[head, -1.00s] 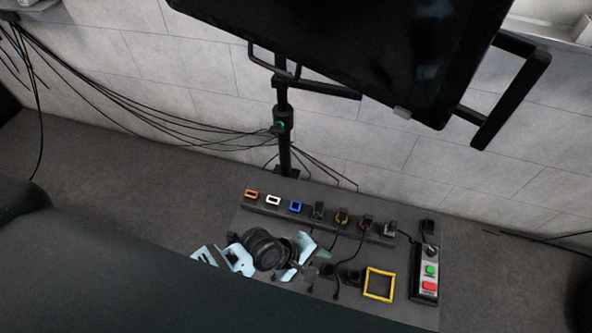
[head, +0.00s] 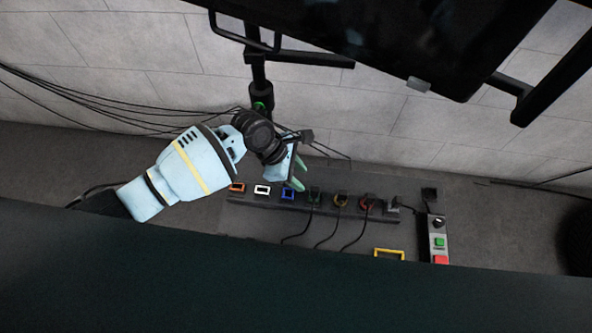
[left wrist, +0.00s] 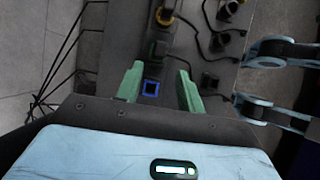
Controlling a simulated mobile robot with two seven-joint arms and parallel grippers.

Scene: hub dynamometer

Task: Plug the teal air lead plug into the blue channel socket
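The blue channel socket (head: 287,195) is an empty blue square frame in the black socket strip. It also shows in the left wrist view (left wrist: 151,88), between my left fingers. My left gripper (head: 296,178) is above the strip by the blue socket. In the left wrist view its two green fingers (left wrist: 159,86) stand apart with nothing visible held between them. Light-blue jaw parts of my right gripper (left wrist: 268,82) show at the right of that view; their grip is unclear. I cannot pick out the teal plug; a black plug (left wrist: 210,80) lies between the grippers.
Empty orange (head: 237,187) and white (head: 262,190) sockets are left of the blue one. Corded plugs fill the green (head: 315,196), yellow (head: 341,199) and red (head: 367,204) sockets. A yellow frame (head: 389,253) and button box (head: 438,240) stand right. A dark screen (head: 400,40) hangs above.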

